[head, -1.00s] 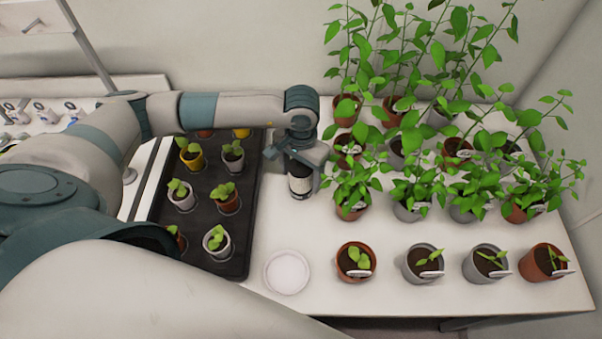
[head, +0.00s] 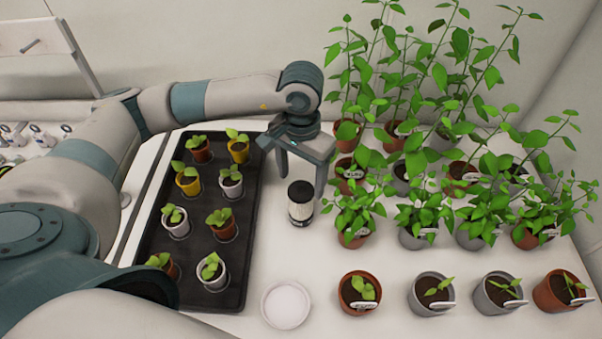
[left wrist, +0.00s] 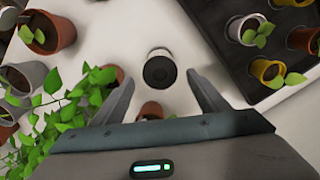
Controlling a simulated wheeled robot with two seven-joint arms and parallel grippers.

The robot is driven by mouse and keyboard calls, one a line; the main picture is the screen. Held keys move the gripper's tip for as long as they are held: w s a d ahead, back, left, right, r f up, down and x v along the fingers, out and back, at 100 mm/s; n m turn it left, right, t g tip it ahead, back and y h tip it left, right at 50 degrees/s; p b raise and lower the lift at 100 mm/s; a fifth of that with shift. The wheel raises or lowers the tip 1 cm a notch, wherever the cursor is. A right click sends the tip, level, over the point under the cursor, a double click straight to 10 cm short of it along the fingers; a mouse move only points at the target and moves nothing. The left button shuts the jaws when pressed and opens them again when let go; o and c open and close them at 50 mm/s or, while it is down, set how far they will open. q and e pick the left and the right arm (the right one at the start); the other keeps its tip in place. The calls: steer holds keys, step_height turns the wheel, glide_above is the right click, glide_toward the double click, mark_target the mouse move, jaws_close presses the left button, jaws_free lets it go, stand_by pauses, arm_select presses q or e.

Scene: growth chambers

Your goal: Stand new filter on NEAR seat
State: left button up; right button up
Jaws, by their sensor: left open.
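The filter (head: 300,206), a small cylinder with a black top, a pale body and a dark band at its base, stands upright on the white bench between the seedling tray and the potted plants. In the left wrist view the filter (left wrist: 160,70) shows from above by its black top. My left gripper (head: 300,176) is open above and just behind it in the head view, its fingers pointing down and apart from it. It holds nothing. No seat marked near can be made out. My right gripper is not in view.
A black tray (head: 226,277) of seedling pots lies to the left. Tall potted plants (head: 420,160) crowd the right, with a front row of small pots (head: 431,293). An empty white saucer (head: 286,305) sits in front of the filter on otherwise clear bench.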

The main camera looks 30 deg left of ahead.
arm_select(q)
steer(key=shift+r+b, duration=0.45)
steer(key=shift+r, duration=1.2)
steer(key=shift+o, duration=0.3)
